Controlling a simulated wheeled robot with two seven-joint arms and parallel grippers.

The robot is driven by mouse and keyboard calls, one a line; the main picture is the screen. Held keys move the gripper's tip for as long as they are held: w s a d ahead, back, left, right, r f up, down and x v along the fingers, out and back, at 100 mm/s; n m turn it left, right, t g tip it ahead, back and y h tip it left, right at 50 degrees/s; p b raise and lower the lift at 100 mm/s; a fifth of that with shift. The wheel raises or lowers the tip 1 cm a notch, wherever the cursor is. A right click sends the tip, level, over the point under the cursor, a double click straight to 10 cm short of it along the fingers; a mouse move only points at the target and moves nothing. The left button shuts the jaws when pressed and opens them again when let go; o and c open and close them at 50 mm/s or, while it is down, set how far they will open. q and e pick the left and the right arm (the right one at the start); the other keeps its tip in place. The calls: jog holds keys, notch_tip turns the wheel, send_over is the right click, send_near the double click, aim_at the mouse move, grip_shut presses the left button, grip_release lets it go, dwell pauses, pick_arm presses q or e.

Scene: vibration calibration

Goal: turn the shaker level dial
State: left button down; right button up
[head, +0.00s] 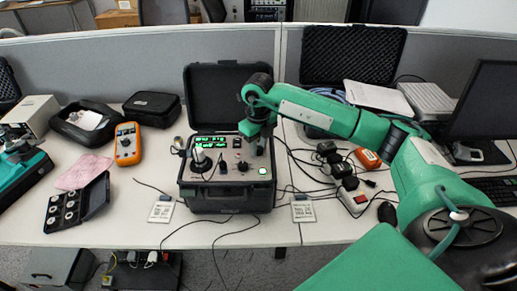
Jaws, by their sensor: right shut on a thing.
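The shaker unit (226,203) is a black open case with a control panel, a lit green display (224,141) and several knobs. My right gripper (259,148) reaches in from the right and points down at the right part of the panel. It is shut on what appears to be the level dial, which the fingers mostly hide. A black knob (243,166) shows uncovered just left of and below the fingers. A silver cylindrical part (200,160) stands on the panel's left. My left gripper is not in view.
An orange multimeter (127,144), a black pouch (152,106) and a case of round parts (66,207) lie to the left. Cables and black adapters (340,168) crowd the right. A monitor (487,105) stands at far right. Grey partitions back the desk.

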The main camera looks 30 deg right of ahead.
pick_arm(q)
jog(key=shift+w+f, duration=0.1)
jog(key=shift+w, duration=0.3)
pick_arm(e)
jog(key=shift+n, duration=0.4)
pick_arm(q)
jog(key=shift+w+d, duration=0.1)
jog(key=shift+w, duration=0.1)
pick_arm(e)
jog(key=shift+r, duration=0.1)
jog(key=o, duration=1)
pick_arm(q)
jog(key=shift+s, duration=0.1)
